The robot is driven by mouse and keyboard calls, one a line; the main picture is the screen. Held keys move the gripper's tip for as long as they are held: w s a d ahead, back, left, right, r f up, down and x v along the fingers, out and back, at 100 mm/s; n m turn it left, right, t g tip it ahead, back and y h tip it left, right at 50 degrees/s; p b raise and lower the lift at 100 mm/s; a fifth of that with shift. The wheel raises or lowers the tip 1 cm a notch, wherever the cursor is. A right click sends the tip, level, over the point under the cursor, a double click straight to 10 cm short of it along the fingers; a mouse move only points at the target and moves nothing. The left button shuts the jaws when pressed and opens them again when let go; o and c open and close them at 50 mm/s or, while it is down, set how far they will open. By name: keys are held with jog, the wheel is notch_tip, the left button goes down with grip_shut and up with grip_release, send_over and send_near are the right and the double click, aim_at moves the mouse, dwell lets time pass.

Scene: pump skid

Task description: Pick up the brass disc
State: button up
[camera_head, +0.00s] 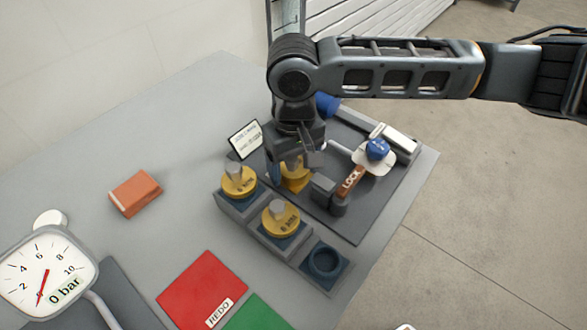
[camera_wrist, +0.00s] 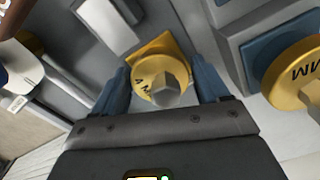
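A brass-yellow disc (camera_wrist: 150,92) with a grey knob on top shows between my fingers in the wrist view, partly lettered. It also shows under my gripper in the head view (camera_head: 297,183), partly hidden by it. My gripper (camera_wrist: 162,88) is open. Its two blue fingers stand apart on either side of the disc, with gaps visible between them and the grey knob. I cannot tell how far above the disc the fingertips are. Two similar yellow discs sit on holders in the head view, one at the back left (camera_head: 238,184) and one nearer (camera_head: 281,220).
An empty blue round socket (camera_head: 326,262) is at the front of the holder row. An orange block (camera_head: 135,194), red pad (camera_head: 203,290) and pressure gauge (camera_head: 45,272) are left.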

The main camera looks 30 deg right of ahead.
aim_at(299, 166)
jog(key=c, duration=0.9)
jog(key=shift+o, duration=0.2)
jog(key=shift+r, duration=0.5)
jog(key=r, duration=0.3)
jog(key=shift+s+d+r, duration=0.25)
jog(key=shift+s+d, duration=0.05)
jog(key=shift+d, duration=0.1)
jog(key=s+d+r+b, duration=0.1)
jog(key=s+d+r, duration=0.5)
jog(key=d, duration=0.2)
jog(key=shift+s+d+r, duration=0.15)
jog(key=shift+s+r, duration=0.1)
jog(key=shift+s, duration=0.15)
